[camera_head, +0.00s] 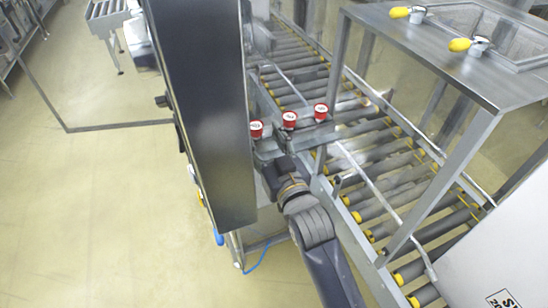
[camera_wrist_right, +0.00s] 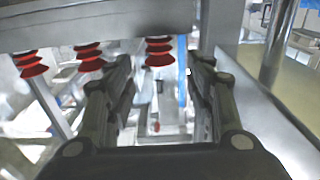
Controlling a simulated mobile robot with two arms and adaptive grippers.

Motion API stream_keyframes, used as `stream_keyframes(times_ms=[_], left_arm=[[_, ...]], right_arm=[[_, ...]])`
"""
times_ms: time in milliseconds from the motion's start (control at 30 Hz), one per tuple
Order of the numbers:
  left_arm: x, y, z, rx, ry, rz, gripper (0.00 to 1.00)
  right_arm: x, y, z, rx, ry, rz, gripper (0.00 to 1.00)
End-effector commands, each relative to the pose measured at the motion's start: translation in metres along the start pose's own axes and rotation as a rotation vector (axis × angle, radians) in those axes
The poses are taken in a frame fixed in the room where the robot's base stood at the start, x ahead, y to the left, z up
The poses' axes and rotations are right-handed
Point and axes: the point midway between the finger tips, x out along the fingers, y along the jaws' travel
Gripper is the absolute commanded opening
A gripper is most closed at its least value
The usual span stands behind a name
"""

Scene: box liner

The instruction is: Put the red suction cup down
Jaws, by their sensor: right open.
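Three red suction cups show in a row in the right wrist view: one at the left (camera_wrist_right: 30,62), one in the middle (camera_wrist_right: 90,57) and one at the right (camera_wrist_right: 159,52). They hang below a metal bar (camera_wrist_right: 120,22). My right gripper (camera_wrist_right: 163,72) is open, and the right-hand cup appears between its fingertips. Contact cannot be told. In the head view, three red round pieces with pale tops (camera_head: 289,119) stand in a row just beyond my right gripper (camera_head: 272,155). My left gripper is not in view.
A roller conveyor (camera_head: 385,175) runs along the right of the head view. A metal-framed table (camera_head: 420,50) carries two yellow-ended pieces (camera_head: 460,45). A tall dark panel (camera_head: 200,100) stands left of my right arm. Open floor (camera_head: 80,200) lies further left.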

Motion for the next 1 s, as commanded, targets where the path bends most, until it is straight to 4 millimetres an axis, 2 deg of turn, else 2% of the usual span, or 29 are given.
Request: stream_keyframes(times_ms=[100,333,500,767,867,967,1000], left_arm=[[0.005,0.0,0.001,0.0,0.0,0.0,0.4],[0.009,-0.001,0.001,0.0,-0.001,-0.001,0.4],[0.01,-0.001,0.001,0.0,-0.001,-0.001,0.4],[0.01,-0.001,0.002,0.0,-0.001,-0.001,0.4],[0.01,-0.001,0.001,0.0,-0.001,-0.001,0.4],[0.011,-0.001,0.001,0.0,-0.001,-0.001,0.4],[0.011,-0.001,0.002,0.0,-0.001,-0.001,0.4]], right_arm=[[-0.025,0.0,0.002,0.001,0.0,-0.001,0.49],[-0.058,0.0,0.001,0.001,0.0,-0.001,0.49],[-0.068,0.0,0.0,0.001,0.001,-0.001,0.49],[-0.069,0.0,0.001,0.0,-0.002,-0.001,0.49],[-0.065,-0.001,0.021,-0.003,-0.037,-0.003,0.49],[-0.06,-0.001,0.072,-0.012,-0.128,-0.007,0.49],[-0.06,0.0,0.102,-0.015,-0.18,-0.009,0.49]])
